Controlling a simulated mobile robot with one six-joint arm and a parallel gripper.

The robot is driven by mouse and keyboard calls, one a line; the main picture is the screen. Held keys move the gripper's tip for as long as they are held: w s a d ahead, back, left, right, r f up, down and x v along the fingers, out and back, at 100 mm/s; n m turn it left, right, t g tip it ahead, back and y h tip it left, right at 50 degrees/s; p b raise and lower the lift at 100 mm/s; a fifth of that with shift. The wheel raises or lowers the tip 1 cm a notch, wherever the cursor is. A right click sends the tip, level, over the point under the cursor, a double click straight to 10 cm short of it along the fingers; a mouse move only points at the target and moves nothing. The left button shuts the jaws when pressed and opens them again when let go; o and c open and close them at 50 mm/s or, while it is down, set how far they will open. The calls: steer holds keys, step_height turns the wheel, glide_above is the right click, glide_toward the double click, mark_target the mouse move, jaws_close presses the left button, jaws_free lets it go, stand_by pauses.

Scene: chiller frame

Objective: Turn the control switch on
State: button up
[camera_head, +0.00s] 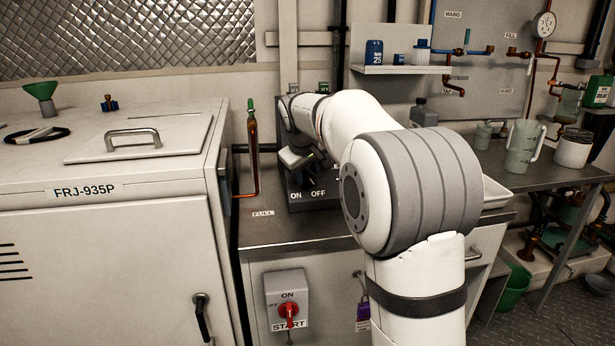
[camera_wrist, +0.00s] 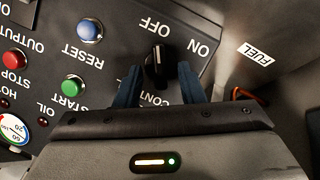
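The control switch is a black rotary knob (camera_wrist: 157,60) on a dark panel, between the upside-down labels OFF and ON in the wrist view. A pale line on its face points toward the top of the picture, between the two labels. My gripper (camera_wrist: 160,82) has two blue fingers, one on each side of the knob, with gaps showing; it is open. Finger contact with the panel cannot be told. In the head view my gripper (camera_head: 299,158) is at the dark control box (camera_head: 306,199), above its ON and OFF labels, and the arm hides much of the box.
Near the knob are a blue RESET button (camera_wrist: 90,30), a green START button (camera_wrist: 73,86), a red STOP button (camera_wrist: 15,61) and a gauge (camera_wrist: 13,128). A red START switch (camera_head: 289,311) is on the cabinet front below. A copper pipe (camera_head: 253,150) rises left of the box.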

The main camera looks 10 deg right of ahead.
steer(key=shift+w+f, duration=0.2)
steer(key=shift+f, duration=0.15)
steer(key=shift+c, duration=0.3)
jaws_close()
steer(key=shift+d, duration=0.1)
